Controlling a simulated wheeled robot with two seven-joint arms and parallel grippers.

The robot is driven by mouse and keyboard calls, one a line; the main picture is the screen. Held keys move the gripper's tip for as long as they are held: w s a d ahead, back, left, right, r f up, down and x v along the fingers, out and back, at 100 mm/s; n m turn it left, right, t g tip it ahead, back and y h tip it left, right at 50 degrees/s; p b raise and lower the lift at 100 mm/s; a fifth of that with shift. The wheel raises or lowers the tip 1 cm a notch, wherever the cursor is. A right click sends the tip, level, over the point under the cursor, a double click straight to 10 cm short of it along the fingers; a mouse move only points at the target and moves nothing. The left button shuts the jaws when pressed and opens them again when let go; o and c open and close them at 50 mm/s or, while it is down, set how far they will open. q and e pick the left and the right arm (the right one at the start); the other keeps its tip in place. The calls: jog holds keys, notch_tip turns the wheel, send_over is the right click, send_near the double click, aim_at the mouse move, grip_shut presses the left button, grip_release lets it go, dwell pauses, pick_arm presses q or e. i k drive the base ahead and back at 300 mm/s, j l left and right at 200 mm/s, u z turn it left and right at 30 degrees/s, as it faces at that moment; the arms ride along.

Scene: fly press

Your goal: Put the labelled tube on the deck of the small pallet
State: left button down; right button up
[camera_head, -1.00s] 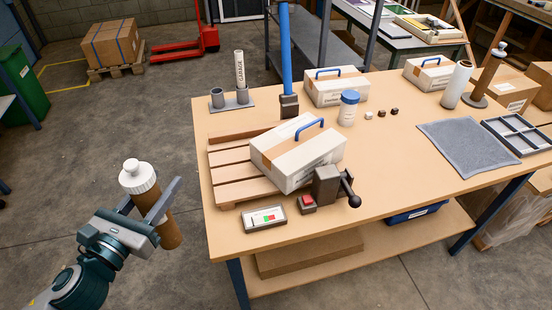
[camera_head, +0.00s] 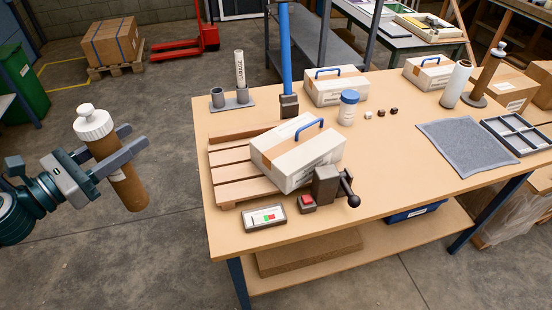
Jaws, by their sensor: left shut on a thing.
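A white tube with dark lettering (camera_head: 240,70) stands upright in the right cup of a grey two-cup holder (camera_head: 243,104) at the table's back left. The small slatted wooden pallet (camera_head: 228,191) lies at the table's left side. A white and tan box with a blue handle (camera_head: 285,162) rests on it, covering much of its deck; slats show at the left. My left gripper (camera_head: 136,138) is shut on a brown cylinder with a white ribbed cap (camera_head: 128,188), tilted, in the air left of the table. A pale patch shows on the cylinder. My right gripper is not in view.
The holder's left cup (camera_head: 217,97) looks empty. A blue post (camera_head: 286,50) rises behind the pallet. A dark block with a lever (camera_head: 327,185), a red button box (camera_head: 308,203) and a small panel (camera_head: 262,218) stand in front. The table's right front is clear.

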aim_at(231, 160)
jog(key=i+l, duration=0.75)
jog(key=l, duration=0.2)
